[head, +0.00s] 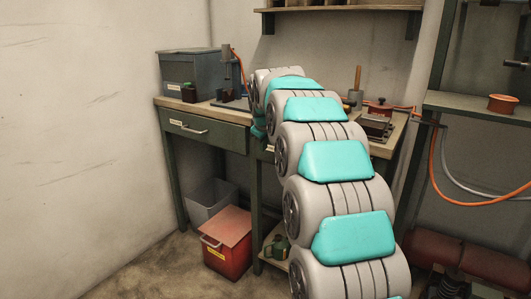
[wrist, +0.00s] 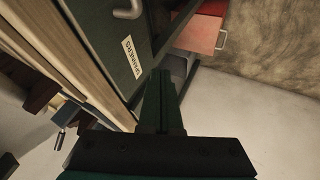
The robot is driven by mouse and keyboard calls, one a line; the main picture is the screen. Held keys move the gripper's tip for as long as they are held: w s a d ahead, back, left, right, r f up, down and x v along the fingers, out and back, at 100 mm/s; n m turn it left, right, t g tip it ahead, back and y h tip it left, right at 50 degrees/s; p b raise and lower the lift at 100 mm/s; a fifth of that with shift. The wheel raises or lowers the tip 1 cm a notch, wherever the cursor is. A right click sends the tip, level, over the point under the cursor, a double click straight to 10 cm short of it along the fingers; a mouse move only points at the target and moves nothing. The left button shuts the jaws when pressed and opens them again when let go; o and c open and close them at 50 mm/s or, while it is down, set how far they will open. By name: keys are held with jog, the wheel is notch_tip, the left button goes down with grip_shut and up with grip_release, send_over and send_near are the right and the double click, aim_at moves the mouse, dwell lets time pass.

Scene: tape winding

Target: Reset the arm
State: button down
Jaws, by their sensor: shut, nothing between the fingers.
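My gripper (wrist: 160,75) shows in the wrist view, with its dark fingers together and nothing between them. It hangs in front of the green drawer front (wrist: 105,55), which carries a white label and a metal handle. The wrist view is turned on its side. I cannot tell whether the fingers touch the bench. In the head view, my grey and turquoise arm reaches forward to the workbench (head: 222,115), and my gripper is hidden behind the arm.
On the bench stand a grey box (head: 187,70), a small press (head: 228,78) and a reddish device (head: 378,109). Below are a red bin (head: 226,258) and a grey bin (head: 203,205). A shelf (head: 480,104) with hoses stands right. Floor at left is clear.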

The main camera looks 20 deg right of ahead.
jog(key=d+v, duration=0.1)
jog(key=v, duration=0.4)
jog(key=s+a+f+m+g, duration=0.2)
jog(key=s+f, duration=0.5)
jog(key=s, duration=1)
jog(key=s+a+f+m+g+y, duration=0.1)
jog(key=s+a+f+g, duration=0.3)
jog(key=s, duration=1.4)
jog(key=s+a+f+m+g, duration=0.3)
jog(key=s+f, duration=0.6)
jog(key=s, duration=0.8)
jog(key=shift+s+a+f+y, duration=0.2)
jog(key=shift+a+f+y, duration=0.1)
jog(key=shift+a, duration=0.75)
